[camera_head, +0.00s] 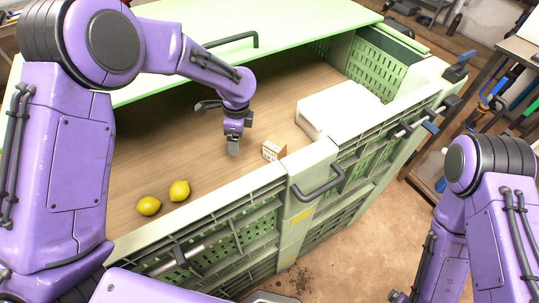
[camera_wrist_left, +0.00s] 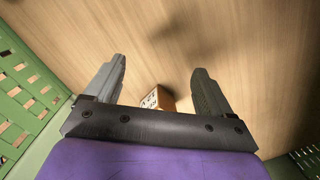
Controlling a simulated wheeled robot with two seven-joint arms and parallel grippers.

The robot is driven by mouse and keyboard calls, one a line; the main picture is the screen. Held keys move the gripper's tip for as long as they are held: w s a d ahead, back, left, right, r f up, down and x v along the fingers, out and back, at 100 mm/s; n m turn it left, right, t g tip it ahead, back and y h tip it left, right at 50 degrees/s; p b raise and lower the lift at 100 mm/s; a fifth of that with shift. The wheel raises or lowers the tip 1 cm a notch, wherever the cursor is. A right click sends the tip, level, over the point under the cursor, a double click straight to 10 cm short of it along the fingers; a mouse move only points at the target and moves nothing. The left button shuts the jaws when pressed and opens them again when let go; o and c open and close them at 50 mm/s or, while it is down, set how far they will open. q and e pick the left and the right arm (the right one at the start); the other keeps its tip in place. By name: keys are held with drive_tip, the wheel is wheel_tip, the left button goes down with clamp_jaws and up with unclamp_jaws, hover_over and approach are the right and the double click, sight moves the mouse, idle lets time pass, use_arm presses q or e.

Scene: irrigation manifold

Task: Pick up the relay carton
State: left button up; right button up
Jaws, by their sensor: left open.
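The relay carton appears to be the small brown-and-white printed box (camera_head: 274,148) standing on the wooden floor of the green crate, close to its near wall. My left gripper (camera_head: 233,146) points down inside the crate, just left of the carton and apart from it. In the left wrist view, the carton (camera_wrist_left: 158,98) shows between the two spread fingers (camera_wrist_left: 158,66), partly hidden behind the gripper's dark crossbar. The left gripper is open and empty. My right arm is at the right edge of the head view; its gripper is not visible.
A larger white box (camera_head: 338,111) lies right of the carton. Two yellow lemons (camera_head: 179,191) (camera_head: 149,206) lie to the left. The green crate wall with a grey handle (camera_head: 318,187) rises close in front of the carton. Bare wooden floor lies behind it.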

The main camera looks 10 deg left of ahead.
sight(275, 144)
use_arm(q)
drive_tip(key=w+d+m+b, duration=0.1)
drive_tip(key=d+m, duration=0.1)
drive_tip(key=d, duration=0.1)
drive_tip(key=w+d+r+m+b, duration=0.1)
drive_tip(key=w+d+m, duration=0.1)
drive_tip(key=d, duration=0.1)
drive_tip(key=w+d+r+m+h+b, duration=0.1)
drive_tip(key=d+m, duration=0.1)
drive_tip(key=d, duration=0.1)
drive_tip(key=shift+w+d, duration=0.3)
drive_tip(key=shift+d, duration=0.1)
drive_tip(key=shift+m, duration=0.3)
drive_tip(key=f+p, duration=0.1)
drive_tip(key=f, duration=0.2)
drive_tip(key=f+p, duration=0.1)
drive_tip(key=f, duration=0.1)
drive_tip(key=s+d+f+p, duration=0.1)
drive_tip(key=f, duration=0.2)
drive_tip(key=shift+f, duration=0.75)
use_arm(e)
drive_tip(key=shift+m, duration=0.4)
drive_tip(key=a+f, duration=0.1)
drive_tip(key=s+a+f, duration=0.1)
drive_tip(key=a+f, duration=0.1)
drive_tip(key=shift+a, duration=0.15)
